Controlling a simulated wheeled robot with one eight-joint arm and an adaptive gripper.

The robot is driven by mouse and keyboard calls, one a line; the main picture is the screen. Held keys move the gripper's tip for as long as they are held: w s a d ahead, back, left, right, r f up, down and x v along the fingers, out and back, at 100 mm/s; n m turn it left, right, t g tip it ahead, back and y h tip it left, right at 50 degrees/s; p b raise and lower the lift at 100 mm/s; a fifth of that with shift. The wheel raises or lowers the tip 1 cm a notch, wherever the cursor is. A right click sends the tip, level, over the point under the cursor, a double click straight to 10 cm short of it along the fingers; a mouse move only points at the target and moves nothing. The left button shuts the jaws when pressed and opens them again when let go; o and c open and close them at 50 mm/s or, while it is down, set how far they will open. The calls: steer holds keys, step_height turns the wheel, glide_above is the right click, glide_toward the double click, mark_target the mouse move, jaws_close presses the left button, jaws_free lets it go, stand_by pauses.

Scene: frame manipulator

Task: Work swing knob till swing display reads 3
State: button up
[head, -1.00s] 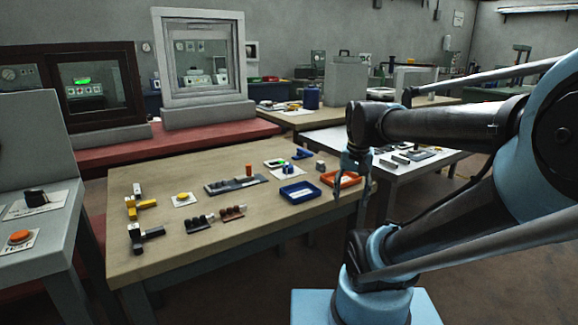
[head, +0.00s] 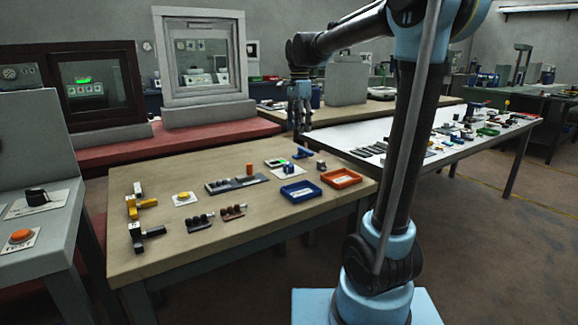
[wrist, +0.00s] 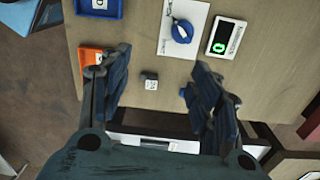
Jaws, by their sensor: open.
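The blue round knob (wrist: 182,32) sits on a white plate (wrist: 172,46) in the wrist view. The small display (wrist: 222,38) lies to its right and shows a green digit that looks like 0. In the head view the knob (head: 289,169) and the display (head: 276,162) are on the wooden table, behind the trays. Any swing label is too small to read. My gripper (wrist: 158,66) is open and empty in the wrist view, with its fingers apart and the knob beyond them. In the head view my gripper (head: 299,118) hangs above the table's far side.
A blue tray (head: 300,198) and an orange tray (head: 341,183) lie near the knob. A small grey block (wrist: 149,75) shows between my fingers in the wrist view. A grey board with an orange cylinder (head: 249,169) and a yellow button (head: 183,198) lie farther left.

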mark_target(289, 162)
steer(key=w+a+m, duration=0.2)
steer(key=w+a, duration=0.1)
steer(key=a, duration=0.1)
steer(key=f, duration=1.6)
steer(key=shift+s+d+f, duration=0.15)
steer(key=shift+d+f, duration=0.05)
steer(key=shift+f, duration=0.15)
steer(key=c, duration=1)
